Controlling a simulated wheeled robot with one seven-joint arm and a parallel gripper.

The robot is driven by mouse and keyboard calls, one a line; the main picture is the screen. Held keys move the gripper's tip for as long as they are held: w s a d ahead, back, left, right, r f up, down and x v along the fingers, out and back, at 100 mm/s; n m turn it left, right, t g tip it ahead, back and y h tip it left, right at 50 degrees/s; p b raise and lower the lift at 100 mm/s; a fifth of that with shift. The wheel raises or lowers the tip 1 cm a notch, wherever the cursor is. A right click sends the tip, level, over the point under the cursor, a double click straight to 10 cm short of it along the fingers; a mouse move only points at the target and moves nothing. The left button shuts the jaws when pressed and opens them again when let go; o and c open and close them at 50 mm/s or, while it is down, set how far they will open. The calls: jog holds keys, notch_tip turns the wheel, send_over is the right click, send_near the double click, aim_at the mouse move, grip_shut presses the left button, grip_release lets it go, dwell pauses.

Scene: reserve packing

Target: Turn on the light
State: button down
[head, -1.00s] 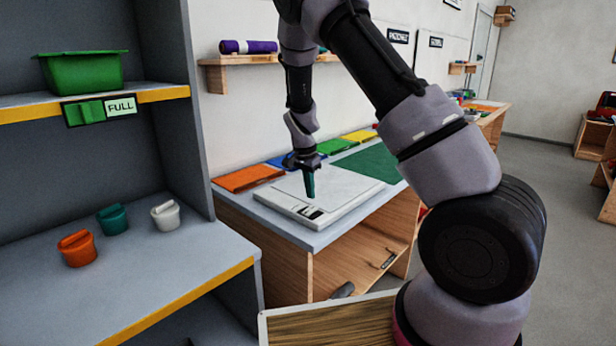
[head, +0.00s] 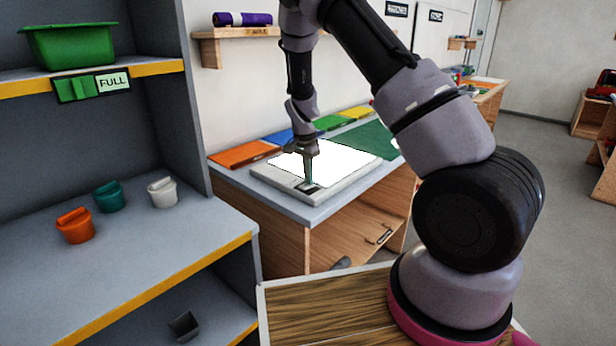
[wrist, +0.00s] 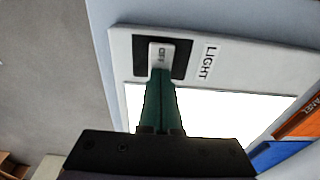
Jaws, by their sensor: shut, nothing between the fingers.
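The light box (head: 282,179) lies on the grey-topped wooden cabinet, and its panel (head: 335,158) glows bright white. In the wrist view a white rocker switch (wrist: 160,54) in a black surround sits at the box's corner, beside a LIGHT label (wrist: 208,62). The visible part of the switch appears to read OFF. My gripper (head: 309,184) points down at the switch, its fingers shut together and empty. In the wrist view the green fingertips (wrist: 158,76) are at the near edge of the switch, touching it or very close; part of the switch is hidden behind them.
Orange (head: 243,154), blue, green and yellow flat pieces lie along the wall behind the box. A green mat (head: 372,139) lies to its right. A grey shelf (head: 160,235) with orange, teal and white small pots stands at left. A green bin (head: 72,46) is above.

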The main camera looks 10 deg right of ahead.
jog(key=shift+s+a, duration=0.15)
jog(key=shift+s+a+r, duration=0.1)
jog(key=shift+s+a, duration=0.3)
jog(key=shift+a, duration=0.2)
jog(key=shift+r, duration=0.1)
